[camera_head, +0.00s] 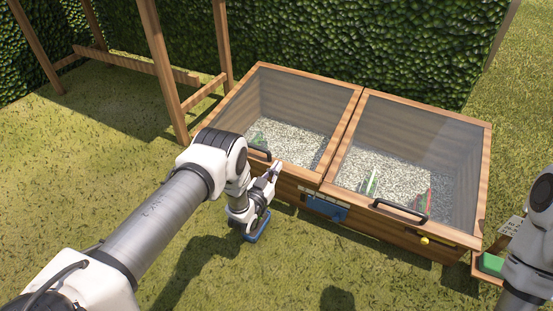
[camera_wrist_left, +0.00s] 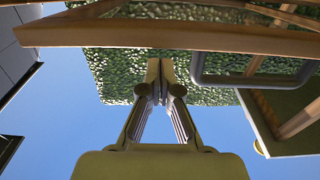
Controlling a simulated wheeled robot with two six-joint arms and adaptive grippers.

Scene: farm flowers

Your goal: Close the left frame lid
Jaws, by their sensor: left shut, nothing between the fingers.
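The wooden cold frame has two glazed lids, side by side, in the head view. The left frame lid (camera_head: 310,77) lies over the left half, with a dark handle (camera_head: 260,154) at its front edge. It looks down or nearly down; I cannot tell whether a gap is left under its front edge. My left gripper (camera_head: 275,168) is at the front of that lid, just right of the handle, with its fingers shut and empty. In the left wrist view the shut fingertips (camera_wrist_left: 167,68) point toward a wooden bar and a grey handle (camera_wrist_left: 250,80). My right gripper is out of view.
The right lid (camera_head: 425,113) lies over the right half, with its own handle (camera_head: 400,211). A blue piece (camera_head: 325,209) sits on the front wall between the lids. A wooden post frame (camera_head: 164,70) stands at the left and a hedge (camera_head: 380,45) behind. Grass in front is open.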

